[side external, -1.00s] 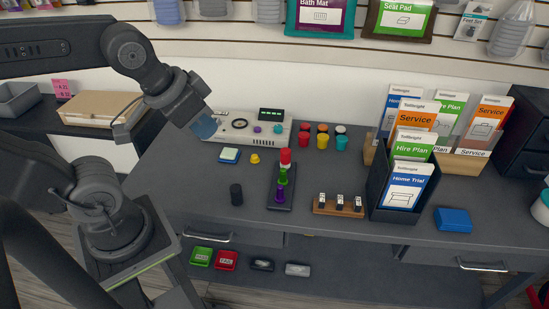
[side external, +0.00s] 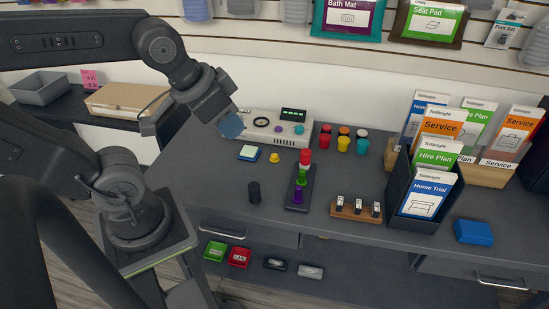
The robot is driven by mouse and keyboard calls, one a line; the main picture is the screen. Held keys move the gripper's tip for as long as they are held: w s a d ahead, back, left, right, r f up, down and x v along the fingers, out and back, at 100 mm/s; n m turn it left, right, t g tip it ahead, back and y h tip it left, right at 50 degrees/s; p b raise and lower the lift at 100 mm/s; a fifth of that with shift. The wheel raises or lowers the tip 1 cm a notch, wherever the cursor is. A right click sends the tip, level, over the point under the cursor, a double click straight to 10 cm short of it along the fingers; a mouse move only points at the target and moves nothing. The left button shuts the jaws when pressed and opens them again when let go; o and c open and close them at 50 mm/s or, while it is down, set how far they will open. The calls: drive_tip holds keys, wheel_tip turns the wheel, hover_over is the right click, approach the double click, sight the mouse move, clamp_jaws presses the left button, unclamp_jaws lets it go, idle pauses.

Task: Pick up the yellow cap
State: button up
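A small yellow cap (side external: 274,158) sits upright on the grey bench, just right of a pale, blue-edged pad. A taller yellow cylinder (side external: 343,145) stands farther right in a group of coloured cylinders. My gripper (side external: 232,127) hangs above the bench, up and to the left of the small yellow cap and apart from it. A blue piece shows at its tip, in front of the left end of the control box. Whether the fingers are open or shut cannot be made out.
The pad (side external: 249,153) and a black cylinder (side external: 254,192) are near the cap. A dark stand with stacked red, green and purple pieces (side external: 302,176) is to its right. The control box (side external: 283,126) stands behind it. Brochure holders (side external: 406,200) fill the right.

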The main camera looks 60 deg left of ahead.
drive_tip(key=o, duration=0.7)
drive_tip(key=shift+c, duration=0.2)
drive_tip(key=n+g+y, duration=0.2)
drive_tip(key=n+g, duration=0.4)
drive_tip(key=n, duration=1.3)
hover_over(275, 155)
drive_tip(key=f, duration=2.1)
drive_tip(key=d+f, duration=0.1)
drive_tip(key=f, duration=0.9)
drive_tip(key=shift+s+f, duration=0.15)
drive_tip(key=shift+f, duration=0.15)
drive_tip(key=shift+a+f, duration=0.2)
drive_tip(key=shift+f, duration=0.75)
drive_tip(key=shift+a+f, duration=0.15)
drive_tip(key=shift+f, duration=0.85)
drive_tip(key=shift+a+f, duration=0.2)
drive_tip(key=shift+f, duration=0.75)
